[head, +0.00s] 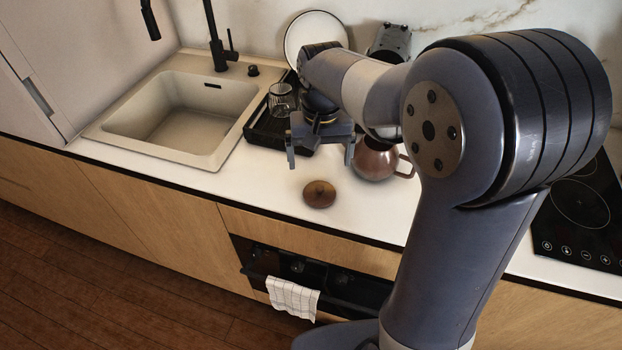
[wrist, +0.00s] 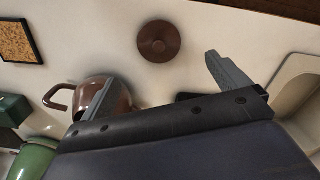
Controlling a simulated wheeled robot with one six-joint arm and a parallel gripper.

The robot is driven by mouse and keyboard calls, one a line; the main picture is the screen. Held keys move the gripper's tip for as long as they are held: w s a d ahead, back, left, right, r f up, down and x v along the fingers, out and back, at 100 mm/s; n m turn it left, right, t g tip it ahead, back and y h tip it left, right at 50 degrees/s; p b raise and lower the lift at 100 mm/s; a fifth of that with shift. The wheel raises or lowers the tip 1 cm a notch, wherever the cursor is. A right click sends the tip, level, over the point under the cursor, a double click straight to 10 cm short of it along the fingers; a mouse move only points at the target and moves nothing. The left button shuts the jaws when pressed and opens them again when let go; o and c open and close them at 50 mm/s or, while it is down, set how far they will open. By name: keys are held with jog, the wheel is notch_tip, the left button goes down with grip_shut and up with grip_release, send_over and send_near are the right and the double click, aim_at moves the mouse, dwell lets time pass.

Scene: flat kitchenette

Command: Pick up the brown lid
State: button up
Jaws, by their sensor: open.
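The brown lid (head: 319,194) is a small round disc with a knob in its middle. It lies flat on the white counter near its front edge, and it also shows at the top of the wrist view (wrist: 159,41). My gripper (head: 320,158) is open and empty, above the counter and a little behind the lid in the head view. In the wrist view its fingers (wrist: 160,85) are spread wide, and the lid lies beyond the fingertips, between their directions. A brown teapot (head: 374,160) with a handle stands just right of my gripper, partly hidden by my arm.
A black dish rack (head: 262,128) with a glass (head: 281,99) and a plate (head: 315,36) stands behind my gripper. The sink (head: 170,110) is at the left, the cooktop (head: 580,205) at the right. A green pot (wrist: 35,160) shows in the wrist view. The counter around the lid is clear.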

aim_at(319, 187)
jog(key=f, duration=0.4)
jog(key=shift+s, duration=0.2)
jog(key=shift+w+f+p, duration=0.1)
jog(key=shift+f+p, duration=0.5)
jog(key=shift+f, duration=2.35)
jog(key=shift+c, duration=0.6)
jog(key=c, duration=0.9)
jog(key=shift+c, duration=0.2)
